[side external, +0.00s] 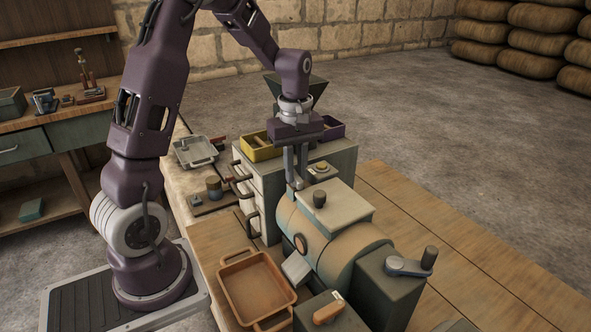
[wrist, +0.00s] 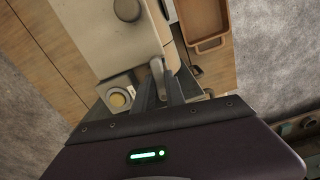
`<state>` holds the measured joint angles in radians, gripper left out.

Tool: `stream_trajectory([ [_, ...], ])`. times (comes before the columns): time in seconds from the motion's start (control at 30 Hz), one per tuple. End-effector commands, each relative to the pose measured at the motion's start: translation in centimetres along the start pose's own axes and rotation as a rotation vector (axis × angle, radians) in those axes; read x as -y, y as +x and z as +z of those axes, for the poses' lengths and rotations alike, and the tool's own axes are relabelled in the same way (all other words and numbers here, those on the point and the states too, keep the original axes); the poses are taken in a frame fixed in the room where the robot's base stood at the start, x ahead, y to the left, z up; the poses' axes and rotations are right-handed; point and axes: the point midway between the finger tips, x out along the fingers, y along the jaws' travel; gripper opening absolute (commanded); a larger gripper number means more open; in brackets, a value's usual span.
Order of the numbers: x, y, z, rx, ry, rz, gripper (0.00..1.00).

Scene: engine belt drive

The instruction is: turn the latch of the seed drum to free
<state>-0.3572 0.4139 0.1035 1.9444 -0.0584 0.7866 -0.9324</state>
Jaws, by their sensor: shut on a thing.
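The seed drum (side external: 305,228) is a worn orange and grey-green cylinder lying on its side, with a cream top plate (side external: 330,205) and a dark knob. My gripper (side external: 297,183) points straight down at the drum's far end, beside the cream plate. In the wrist view, its two grey fingers (wrist: 163,88) are closed around a small light grey lever (wrist: 157,70), which looks like the latch, at the edge of the drum. The fingers hide part of the lever. I cannot read its angle clearly.
A cream drawer cabinet (side external: 262,190) with dark handles stands behind the drum, bearing a yellow bin (side external: 260,148) and a round yellow button (wrist: 117,100). A crank (side external: 410,265) sticks out at right. An orange tray (side external: 258,285) lies in front.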

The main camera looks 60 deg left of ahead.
Motion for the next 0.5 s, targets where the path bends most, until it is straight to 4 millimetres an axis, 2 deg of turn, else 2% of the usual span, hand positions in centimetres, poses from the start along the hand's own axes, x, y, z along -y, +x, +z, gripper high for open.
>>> stream_trajectory([
  [0.5, -0.04, -0.08, -0.03, -0.001, 0.474, 0.002, 0.00],
])
